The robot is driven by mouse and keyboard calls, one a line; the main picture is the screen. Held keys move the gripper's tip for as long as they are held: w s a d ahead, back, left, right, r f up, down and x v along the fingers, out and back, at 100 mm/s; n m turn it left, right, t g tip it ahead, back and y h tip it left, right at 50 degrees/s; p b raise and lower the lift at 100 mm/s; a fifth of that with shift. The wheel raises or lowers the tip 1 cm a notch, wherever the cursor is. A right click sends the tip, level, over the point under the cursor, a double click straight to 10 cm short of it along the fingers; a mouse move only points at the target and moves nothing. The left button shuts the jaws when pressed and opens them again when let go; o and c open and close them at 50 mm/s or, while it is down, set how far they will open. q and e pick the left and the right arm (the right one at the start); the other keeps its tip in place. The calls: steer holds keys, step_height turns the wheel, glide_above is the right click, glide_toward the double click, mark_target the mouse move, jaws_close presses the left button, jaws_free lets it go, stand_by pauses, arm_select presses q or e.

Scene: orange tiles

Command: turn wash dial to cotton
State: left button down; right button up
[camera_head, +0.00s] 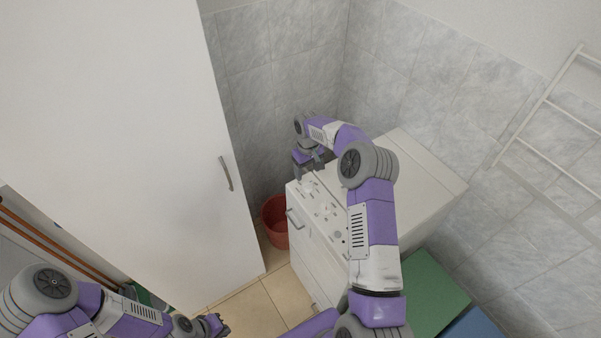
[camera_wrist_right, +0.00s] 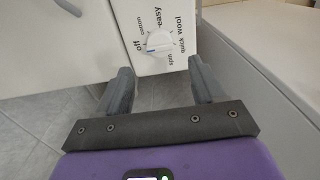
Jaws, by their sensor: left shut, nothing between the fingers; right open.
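The white washing machine (camera_head: 425,185) stands in the corner, with a sloped control panel of small knobs along its front edge. In the right wrist view a round white wash dial (camera_wrist_right: 159,41) shows, ringed by labels including cotton, easy, wool, quick and spin. It has a blue mark, but its exact setting is hard to tell. My right gripper (camera_head: 314,166) is over the panel's far left end; in the wrist view its open fingers (camera_wrist_right: 161,68) lie either side of and short of the dial, apart from it. My left gripper (camera_head: 216,326) is shut and empty, low at bottom left.
A tall white cabinet (camera_head: 120,130) with a handle fills the left. A red bucket (camera_head: 275,222) stands on the floor between the cabinet and the machine. A green box (camera_head: 432,290) and a blue one (camera_head: 474,325) are at lower right. A white rack (camera_head: 540,110) hangs on the right wall.

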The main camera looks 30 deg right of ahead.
mark_target(308, 183)
steer(key=f, duration=0.7)
steer(key=shift+s+f+p, duration=0.1)
steer(key=shift+s+p, duration=0.15)
steer(key=shift+p, duration=0.05)
steer(key=c, duration=1.1)
steer(key=shift+o, duration=0.2)
steer(key=shift+f+m+b, duration=0.1)
steer(key=shift+m+b, duration=0.8)
steer(key=shift+b, duration=0.2)
steer(key=shift+m+b, duration=1.05)
steer(key=shift+m, duration=0.15)
steer(key=m+b, duration=0.1)
steer(key=m, duration=0.1)
steer(key=shift+m, duration=0.3)
steer(key=shift+m+b, duration=0.7)
steer(key=shift+m, duration=0.7)
